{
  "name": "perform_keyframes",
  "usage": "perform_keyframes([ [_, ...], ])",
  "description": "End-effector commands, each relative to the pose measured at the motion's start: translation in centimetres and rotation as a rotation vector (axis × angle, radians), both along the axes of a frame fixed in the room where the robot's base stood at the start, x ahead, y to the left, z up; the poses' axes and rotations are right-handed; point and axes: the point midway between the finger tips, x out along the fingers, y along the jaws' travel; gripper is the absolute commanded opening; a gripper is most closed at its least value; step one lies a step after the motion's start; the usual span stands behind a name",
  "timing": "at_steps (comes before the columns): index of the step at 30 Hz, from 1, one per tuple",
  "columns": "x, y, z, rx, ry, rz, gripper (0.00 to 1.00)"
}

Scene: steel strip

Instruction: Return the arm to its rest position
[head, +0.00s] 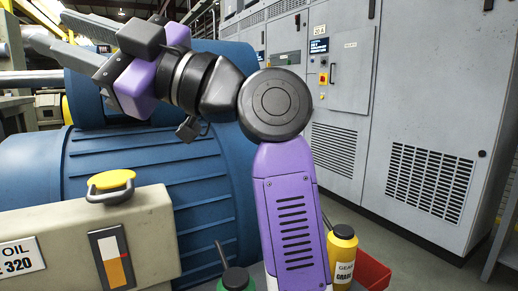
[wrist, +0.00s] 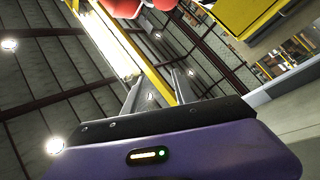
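My purple and black arm rises at the middle of the head view and bends left at its elbow. My gripper (head: 62,42) is at the upper left of the head view, raised in front of the blue drum housing and pointing to the upper left. Its two grey fingers are spread apart with nothing between them.
A beige oil box (head: 150,230) with a yellow cap (head: 110,180) stands at the lower left before the blue housing (head: 205,190). A yellow bottle (head: 342,250) and red bin (head: 372,272) sit right of my arm. Grey cabinets (head: 420,90) line the back right; floor before them is clear.

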Motion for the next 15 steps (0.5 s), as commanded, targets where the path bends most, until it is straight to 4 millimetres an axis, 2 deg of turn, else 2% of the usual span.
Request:
perform_keyframes([
  [1,1.6,-0.6,-1.8,0.021,0.066,-0.042,0.33],
  [3,3.8,-1.7,-4.2,0.059,0.156,-0.106,0.33],
  [5,5.6,-3.0,-6.6,0.097,0.235,-0.163,0.33],
  [9,8.9,-6.7,-12.9,0.188,0.398,-0.297,0.33],
  [15,10.8,-13.0,-21.9,0.312,0.563,-0.47,0.33],
])
